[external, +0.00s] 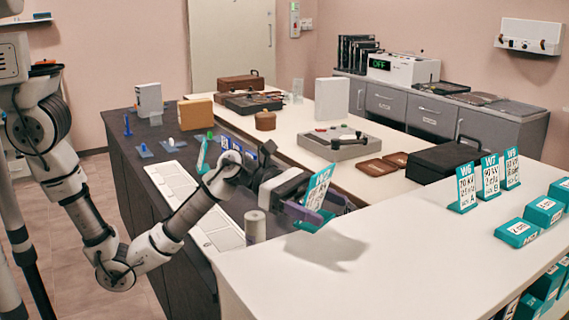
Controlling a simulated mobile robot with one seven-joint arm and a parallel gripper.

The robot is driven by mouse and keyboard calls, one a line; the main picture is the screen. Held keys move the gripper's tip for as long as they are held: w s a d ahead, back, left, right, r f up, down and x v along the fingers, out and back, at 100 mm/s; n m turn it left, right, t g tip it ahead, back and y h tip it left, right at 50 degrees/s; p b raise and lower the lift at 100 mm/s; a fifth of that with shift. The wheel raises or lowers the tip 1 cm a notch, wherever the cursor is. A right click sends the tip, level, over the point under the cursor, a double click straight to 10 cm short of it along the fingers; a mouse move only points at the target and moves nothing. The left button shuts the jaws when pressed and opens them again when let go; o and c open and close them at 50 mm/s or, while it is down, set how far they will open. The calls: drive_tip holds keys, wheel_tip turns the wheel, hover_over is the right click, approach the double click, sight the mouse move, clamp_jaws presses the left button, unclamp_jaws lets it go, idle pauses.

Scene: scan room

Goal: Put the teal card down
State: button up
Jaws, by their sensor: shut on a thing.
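My gripper (308,212) is shut on a teal card (319,188), a teal-edged sign with a white printed face. The card is tilted and appears held above the near end of the white counter (400,262); a shadow lies on the counter below and right of it. The gripper's fingers hide part of the card's lower portion. Several similar teal items are in view: three teal cards stand in a row at the right, the left one (466,188), the middle one (490,177) and the right one (511,169).
Teal blocks (517,232) sit at the counter's right. A black case (441,161) and brown flat cases (368,168) lie farther back. A grey cylinder (255,227) stands beside the arm. The white counter's near middle is bare.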

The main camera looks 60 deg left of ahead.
sight(319, 259)
wheel_tip(319, 259, down, 3)
drive_tip(key=shift+f+b, duration=0.2)
drive_tip(key=shift+b, duration=0.4)
wheel_tip(319, 259, down, 5)
drive_tip(key=b, duration=0.5)
drive_tip(key=shift+r, duration=0.2)
drive_tip(key=shift+r, duration=0.15)
drive_tip(key=o, duration=1)
drive_tip(key=shift+f, duration=0.2)
drive_tip(key=shift+c, duration=0.2)
drive_tip(key=shift+r, duration=0.15)
drive_tip(key=b+v, duration=0.2)
drive_tip(key=v, duration=1)
drive_tip(key=shift+s, duration=0.1)
